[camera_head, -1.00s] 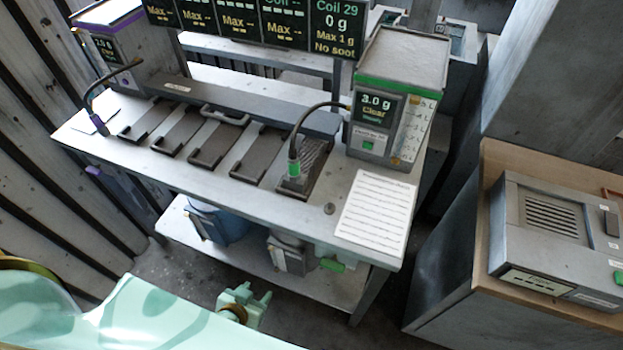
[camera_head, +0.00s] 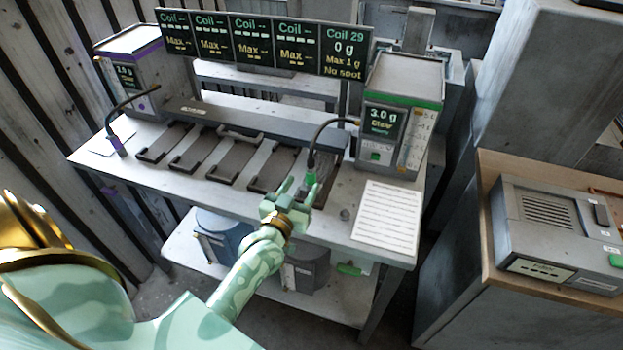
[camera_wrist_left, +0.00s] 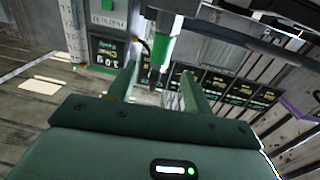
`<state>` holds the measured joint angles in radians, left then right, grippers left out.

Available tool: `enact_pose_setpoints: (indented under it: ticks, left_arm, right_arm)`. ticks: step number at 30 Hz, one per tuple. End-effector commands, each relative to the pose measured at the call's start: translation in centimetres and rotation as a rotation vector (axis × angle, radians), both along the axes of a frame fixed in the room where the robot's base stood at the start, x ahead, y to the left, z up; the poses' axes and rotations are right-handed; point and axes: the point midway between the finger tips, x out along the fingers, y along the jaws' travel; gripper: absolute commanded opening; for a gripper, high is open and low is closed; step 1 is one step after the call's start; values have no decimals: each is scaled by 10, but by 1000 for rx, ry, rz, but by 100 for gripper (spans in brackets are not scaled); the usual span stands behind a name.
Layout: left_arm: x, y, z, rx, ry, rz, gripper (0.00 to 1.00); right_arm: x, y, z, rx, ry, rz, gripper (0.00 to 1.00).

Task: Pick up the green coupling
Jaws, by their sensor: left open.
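The green coupling (camera_head: 310,178) is on the end of the black hose from the green-striped dispenser (camera_head: 392,132). It stands upright at the rightmost dark coil slot on the bench. In the left wrist view, which looks upside down, the coupling (camera_wrist_left: 161,48) shows between and just beyond the fingers. My left gripper (camera_head: 299,192) is open and empty, with its fingertips close to the coupling on the near side. In the wrist view the two fingers (camera_wrist_left: 159,80) stand apart. I cannot tell whether they touch it. My right gripper is not in view.
The bench (camera_head: 345,190) holds a row of dark slots, a white printed sheet (camera_head: 388,216) at right and a purple-striped dispenser (camera_head: 140,75) with its own hose at far left. A display board (camera_head: 262,43) stands behind. A grey device (camera_head: 550,228) sits on a cabinet at right.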

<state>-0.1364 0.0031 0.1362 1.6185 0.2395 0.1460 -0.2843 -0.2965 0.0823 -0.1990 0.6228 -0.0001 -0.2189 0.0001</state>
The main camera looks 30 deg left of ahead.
Motion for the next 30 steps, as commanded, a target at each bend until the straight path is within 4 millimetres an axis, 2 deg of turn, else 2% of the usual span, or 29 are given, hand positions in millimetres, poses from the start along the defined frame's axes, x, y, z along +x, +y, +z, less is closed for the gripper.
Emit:
enact_pose_setpoints:
  ticks: [4, 15, 23, 28, 30]
  left_arm:
    - [13, 2, 0, 1, 1, 0, 51]
    - [62, 10, -3, 1, 1, 0, 51]
    - [64, 11, -2, 1, 2, 0, 51]
    - [64, 11, -2, 1, 2, 0, 3]
    - [64, 11, -2, 0, 2, 0, 0]
  right_arm:
    - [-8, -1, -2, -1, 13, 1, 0]
    - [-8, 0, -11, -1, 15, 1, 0]
    - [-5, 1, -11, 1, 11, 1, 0]
    - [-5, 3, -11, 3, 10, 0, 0]
    - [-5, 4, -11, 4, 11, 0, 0]
